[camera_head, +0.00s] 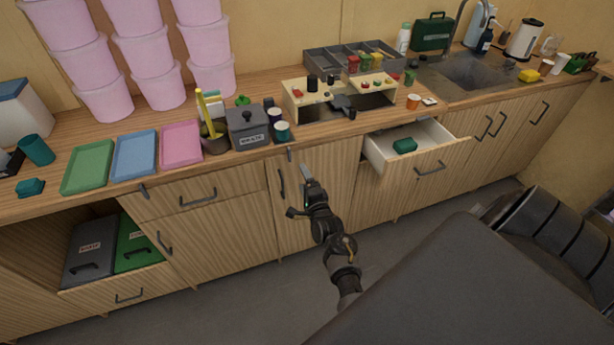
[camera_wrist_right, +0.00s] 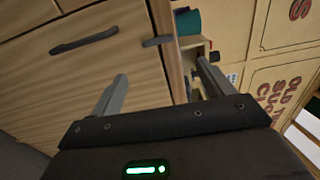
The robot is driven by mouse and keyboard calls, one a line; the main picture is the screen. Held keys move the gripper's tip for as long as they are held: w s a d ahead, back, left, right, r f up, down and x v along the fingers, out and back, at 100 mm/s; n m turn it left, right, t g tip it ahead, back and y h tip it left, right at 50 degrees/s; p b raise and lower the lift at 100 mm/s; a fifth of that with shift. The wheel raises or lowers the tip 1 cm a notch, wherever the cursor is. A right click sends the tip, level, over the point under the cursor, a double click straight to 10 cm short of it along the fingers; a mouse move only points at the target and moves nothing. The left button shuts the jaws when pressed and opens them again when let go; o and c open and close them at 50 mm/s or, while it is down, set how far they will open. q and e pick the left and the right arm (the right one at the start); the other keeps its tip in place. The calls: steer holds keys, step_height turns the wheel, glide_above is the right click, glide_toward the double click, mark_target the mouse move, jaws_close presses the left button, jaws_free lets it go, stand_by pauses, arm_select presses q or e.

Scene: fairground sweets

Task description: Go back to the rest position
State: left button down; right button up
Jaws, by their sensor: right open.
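My right gripper (camera_head: 307,184) shows in the middle of the head view, in front of the cabinet doors and below the counter's front edge. Its arm comes up from the bottom of the picture. In the right wrist view the gripper (camera_wrist_right: 160,88) has its two fingers spread wide apart with nothing between them. A wooden cabinet front with a dark handle (camera_wrist_right: 84,39) shows beyond the fingers. My left gripper is not in view.
An open drawer (camera_head: 433,148) holding a green item (camera_head: 404,146) juts out right of my gripper. A lower-left drawer (camera_head: 100,290) is pulled out with grey and green boxes. The counter (camera_head: 255,157) carries trays, tubs and a wooden stand. The floor (camera_head: 230,300) before the cabinets looks clear.

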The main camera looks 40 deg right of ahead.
steer(key=s+a+f+n+g+y, duration=0.1)
steer(key=a+f+n+g+y, duration=0.1)
steer(key=a+f+n, duration=0.45)
steer(key=s+a+f+n+g+y, duration=0.15)
steer(key=f+n, duration=0.25)
steer(key=f, duration=0.5)
steer(key=s+a+f+n+g+y+b, duration=0.1)
steer(key=s+a+f+n+g, duration=0.2)
steer(key=s+f, duration=0.4)
steer(key=s+a+f+n+g+y+b, duration=0.1)
steer(key=s+a+f+n+g, duration=0.15)
steer(key=s+f+n, duration=0.4)
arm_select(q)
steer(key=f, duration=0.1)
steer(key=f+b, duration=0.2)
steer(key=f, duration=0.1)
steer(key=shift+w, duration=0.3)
arm_select(e)
steer(key=s+f+n+g, duration=0.1)
steer(key=s+f, duration=0.4)
steer(key=s, duration=0.6)
steer(key=s+d+f+n+g, duration=0.1)
steer(key=s+f+g, duration=0.2)
steer(key=s, duration=0.9)
steer(key=s+d+f+n+g, duration=0.1)
steer(key=s+f+n+g, duration=0.1)
steer(key=s+f, duration=0.7)
steer(key=shift+s+d+g, duration=0.25)
steer(key=shift+s+g, duration=0.35)
steer(key=shift+s, duration=0.6)
